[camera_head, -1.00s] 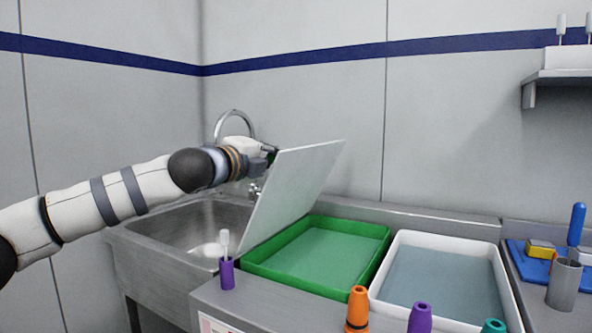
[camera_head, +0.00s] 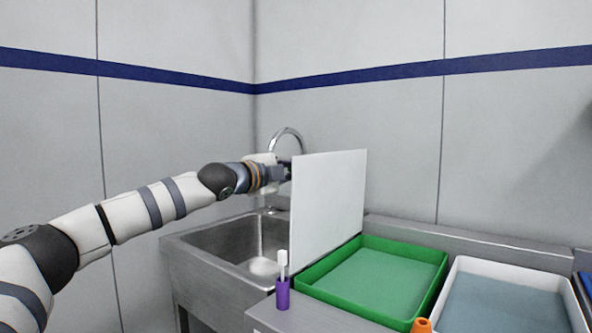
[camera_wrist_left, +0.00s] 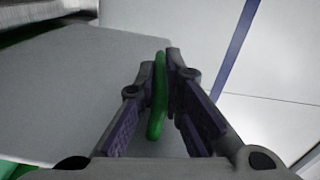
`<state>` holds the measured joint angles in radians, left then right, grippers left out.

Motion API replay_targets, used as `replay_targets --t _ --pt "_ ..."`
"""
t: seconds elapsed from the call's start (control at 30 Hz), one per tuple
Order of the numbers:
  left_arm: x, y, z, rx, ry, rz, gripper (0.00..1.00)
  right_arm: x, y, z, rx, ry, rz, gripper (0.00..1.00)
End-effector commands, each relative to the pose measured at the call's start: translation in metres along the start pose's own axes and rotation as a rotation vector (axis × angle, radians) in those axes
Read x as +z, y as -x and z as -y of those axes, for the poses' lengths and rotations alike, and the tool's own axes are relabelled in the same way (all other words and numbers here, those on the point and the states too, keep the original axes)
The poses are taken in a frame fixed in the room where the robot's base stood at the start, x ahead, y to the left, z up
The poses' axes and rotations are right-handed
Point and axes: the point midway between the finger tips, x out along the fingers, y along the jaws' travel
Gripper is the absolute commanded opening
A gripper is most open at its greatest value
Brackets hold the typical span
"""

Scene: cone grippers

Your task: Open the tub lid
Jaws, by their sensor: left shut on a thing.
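The tub lid (camera_head: 328,200) is a flat white panel standing close to upright along the left edge of the green tub (camera_head: 437,283). The tub is open above, with pale green inside. My left gripper (camera_head: 284,172) is at the upper left edge of the lid, over the sink side. In the left wrist view, its dark fingers are shut on a green handle (camera_wrist_left: 157,112) on the lid (camera_wrist_left: 75,95). The lid hides part of the gripper's fingertips in the head view. My right gripper is not in view.
A steel sink (camera_head: 225,243) with a curved faucet (camera_head: 289,131) lies left of the tub, under my left arm. A purple holder with a brush (camera_head: 282,293) stands at the tub's front left. A white tub (camera_head: 510,266) and an orange cone (camera_head: 421,326) are at right.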

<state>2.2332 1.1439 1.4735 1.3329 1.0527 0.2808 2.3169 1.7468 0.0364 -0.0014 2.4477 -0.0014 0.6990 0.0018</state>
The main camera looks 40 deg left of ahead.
Motion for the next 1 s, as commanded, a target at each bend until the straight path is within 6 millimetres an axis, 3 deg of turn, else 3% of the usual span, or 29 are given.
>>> replay_targets --t 0.23,0.3,0.37,0.77,0.87,1.0 --pt "-0.001 0.001 0.005 -0.010 0.002 -0.003 0.00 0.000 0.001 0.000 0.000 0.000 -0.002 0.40" --pt "-0.001 0.001 0.005 -0.010 0.001 -0.003 0.20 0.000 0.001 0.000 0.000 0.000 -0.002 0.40" --pt "-0.001 0.001 0.005 -0.010 0.001 -0.003 0.30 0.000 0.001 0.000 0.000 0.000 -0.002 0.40" --pt "-0.001 0.003 0.002 -0.004 0.000 -0.002 0.30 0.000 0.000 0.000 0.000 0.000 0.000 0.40" --pt "0.001 0.017 0.002 -0.003 0.000 -0.001 0.30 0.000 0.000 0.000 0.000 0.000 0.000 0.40" --pt "0.001 0.056 0.003 -0.006 -0.001 0.000 0.30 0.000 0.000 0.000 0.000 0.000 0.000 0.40"
